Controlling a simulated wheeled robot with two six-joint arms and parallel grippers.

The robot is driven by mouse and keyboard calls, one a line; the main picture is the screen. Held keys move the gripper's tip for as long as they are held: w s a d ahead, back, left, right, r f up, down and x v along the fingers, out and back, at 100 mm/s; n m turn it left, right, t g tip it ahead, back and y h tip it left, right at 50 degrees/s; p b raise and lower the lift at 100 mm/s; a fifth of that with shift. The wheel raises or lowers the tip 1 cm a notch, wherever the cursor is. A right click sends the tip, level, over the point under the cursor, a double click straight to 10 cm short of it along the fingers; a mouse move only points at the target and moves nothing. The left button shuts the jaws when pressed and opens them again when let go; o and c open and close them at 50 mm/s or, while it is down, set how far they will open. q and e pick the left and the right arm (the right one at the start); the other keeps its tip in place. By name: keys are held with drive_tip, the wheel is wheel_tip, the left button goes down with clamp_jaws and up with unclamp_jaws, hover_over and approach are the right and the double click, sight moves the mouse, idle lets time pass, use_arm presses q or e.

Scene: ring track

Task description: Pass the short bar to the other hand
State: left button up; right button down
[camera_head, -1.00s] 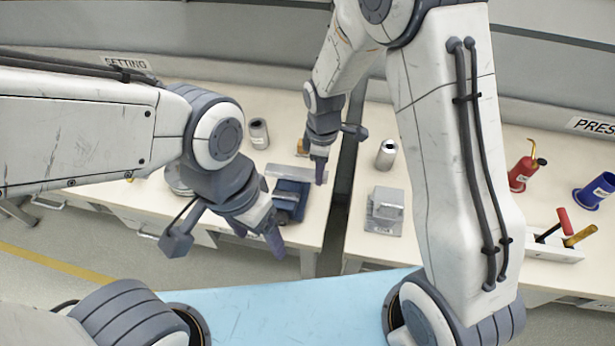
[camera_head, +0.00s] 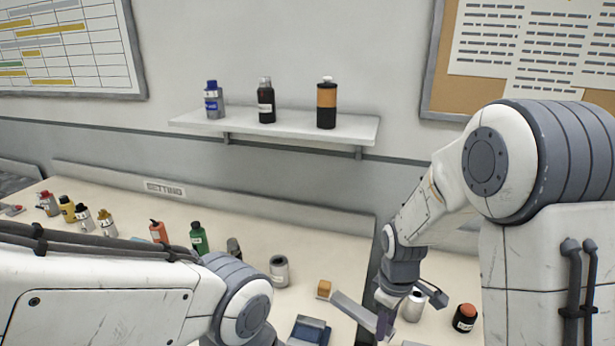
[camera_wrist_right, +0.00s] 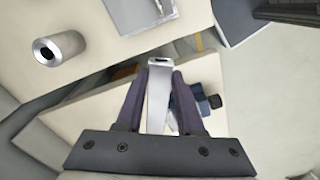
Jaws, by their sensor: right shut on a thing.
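The short bar (camera_head: 352,310) is a flat silver-grey strip. My right gripper (camera_head: 384,318) is shut on it near one end, and the other end sticks out to the left above the bench. In the right wrist view the bar (camera_wrist_right: 158,98) lies between the two purple fingers of that gripper (camera_wrist_right: 159,78), pointing away from the palm. My left forearm and wrist show at the lower left of the head view, but the left gripper itself is below the picture edge.
A wall shelf (camera_head: 280,127) holds bottles.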

drive_tip(key=w+f+m, duration=0.1)
drive_tip(key=m, duration=0.2)
drive_tip(key=w+d+f+m, duration=0.1)
drive_tip(key=f+m, duration=0.1)
drive_tip(key=m, duration=0.1)
drive_tip(key=w+d+f+m, duration=0.1)
drive_tip(key=f+m, duration=0.1)
drive_tip(key=m, duration=0.1)
drive_tip(key=shift+d, duration=0.15)
use_arm(q)
drive_tip(key=shift+c, duration=0.4)
drive_tip(key=w+d+m+y, duration=0.1)
drive_tip(key=w+d+m, duration=0.1)
drive_tip(key=w+m, duration=2.55)
drive_tip(key=w+f+n, duration=0.7)
drive_tip(key=f, duration=0.4)
use_arm(e)
drive_tip(key=w+a+r+n, duration=0.2)
drive_tip(key=a+n, duration=0.2)
drive_tip(key=a, duration=0.4)
drive_tip(key=w+a+r+n, duration=0.1)
drive_tip(key=a+n, duration=0.3)
drive_tip(key=a, duration=0.4)
drive_tip(key=shift+w+r+n, duration=0.35)
drive_tip(key=shift+r+n, duration=0.05)
drive_tip(key=shift+r, duration=0.5)
use_arm(q)
drive_tip(key=shift+a, duration=0.1)
